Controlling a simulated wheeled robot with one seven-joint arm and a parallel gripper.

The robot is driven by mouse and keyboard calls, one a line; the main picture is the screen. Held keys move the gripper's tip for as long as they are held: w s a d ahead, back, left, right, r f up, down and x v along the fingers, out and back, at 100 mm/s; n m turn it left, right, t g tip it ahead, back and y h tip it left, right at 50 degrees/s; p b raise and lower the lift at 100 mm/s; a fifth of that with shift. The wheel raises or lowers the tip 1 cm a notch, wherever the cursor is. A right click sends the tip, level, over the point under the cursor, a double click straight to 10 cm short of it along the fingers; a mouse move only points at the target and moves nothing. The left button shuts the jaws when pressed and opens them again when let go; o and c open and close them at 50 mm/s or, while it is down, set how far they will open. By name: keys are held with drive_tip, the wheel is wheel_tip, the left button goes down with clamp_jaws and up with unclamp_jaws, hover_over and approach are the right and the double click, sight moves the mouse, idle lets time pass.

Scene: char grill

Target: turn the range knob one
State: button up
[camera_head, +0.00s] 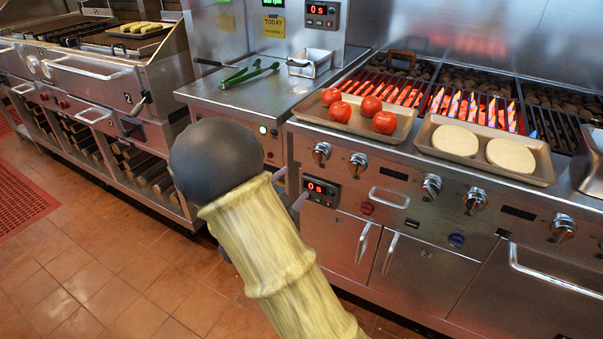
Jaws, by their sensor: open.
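A row of silver range knobs runs along the front panel of the char grill (400,176). The leftmost knob (321,152) and a second knob (357,164) are close together, above a red timer display. A third knob (431,187), a fourth (475,202) and another (562,229) are farther right. No label shows which is knob one. My gripper (289,187) is mostly hidden behind my own arm; two purplish fingertips show, apart from each other, left of and a little below the leftmost knob. Nothing is seen between them.
A tray of red tomatoes (356,127) and a tray with two pale rounds (484,168) overhang the panel. Drawer handles (363,242) stick out below. The tiled floor (110,255) is clear at left.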

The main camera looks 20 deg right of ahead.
drive_tip(key=v, duration=0.4)
drive_tip(key=shift+w, duration=0.1)
idle(0.3)
